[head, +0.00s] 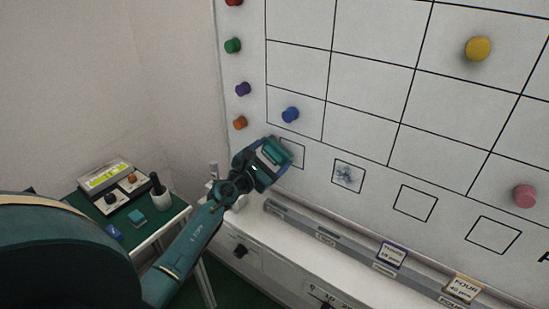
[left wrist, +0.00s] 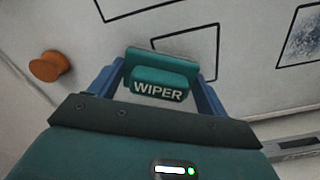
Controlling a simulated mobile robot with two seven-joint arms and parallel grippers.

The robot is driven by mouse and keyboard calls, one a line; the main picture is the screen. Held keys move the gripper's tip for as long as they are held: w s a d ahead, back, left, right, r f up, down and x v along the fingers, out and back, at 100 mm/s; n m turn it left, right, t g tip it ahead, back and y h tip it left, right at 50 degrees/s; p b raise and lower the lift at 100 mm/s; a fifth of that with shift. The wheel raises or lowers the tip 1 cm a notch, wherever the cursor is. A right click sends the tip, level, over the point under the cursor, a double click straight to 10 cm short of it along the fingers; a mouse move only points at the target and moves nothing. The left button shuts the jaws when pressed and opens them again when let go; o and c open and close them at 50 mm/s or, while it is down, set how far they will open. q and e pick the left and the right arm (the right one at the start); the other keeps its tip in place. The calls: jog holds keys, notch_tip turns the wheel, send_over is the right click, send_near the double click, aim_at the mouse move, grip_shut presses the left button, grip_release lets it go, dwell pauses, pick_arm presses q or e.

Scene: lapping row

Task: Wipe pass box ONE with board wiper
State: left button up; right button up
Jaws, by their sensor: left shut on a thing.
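My left gripper (head: 268,157) is shut on the teal board wiper (left wrist: 160,85), which is labelled WIPER. The wiper (head: 274,151) is at the whiteboard, over the left part of the leftmost small drawn box (head: 293,153). In the left wrist view the same box (left wrist: 200,45) shows behind the wiper, and its visible part looks bare. The rest of that box is hidden by wiper and gripper. I cannot tell whether the wiper touches the board. The second small box (head: 348,176) holds a dark scribble. My right gripper is not in view.
Two more small boxes (head: 415,203) stand empty to the right. A blue magnet (head: 290,114) and an orange magnet (head: 240,122) are close above the gripper. A grey ledge (head: 330,237) with label cards runs below. A green side table (head: 165,215) stands at left.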

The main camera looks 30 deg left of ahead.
pick_arm(q)
jog(key=shift+a+r, duration=0.1)
jog(key=shift+r, duration=0.05)
jog(key=shift+s, duration=0.65)
jog(key=s, duration=0.2)
jog(key=shift+s+a+p, duration=0.1)
jog(key=shift+s+p, duration=0.25)
jog(key=shift+p, duration=0.05)
jog(key=shift+s+a, duration=0.1)
jog(key=shift+s, duration=0.8)
jog(key=shift+s+a, duration=0.1)
jog(key=shift+s, duration=1.4)
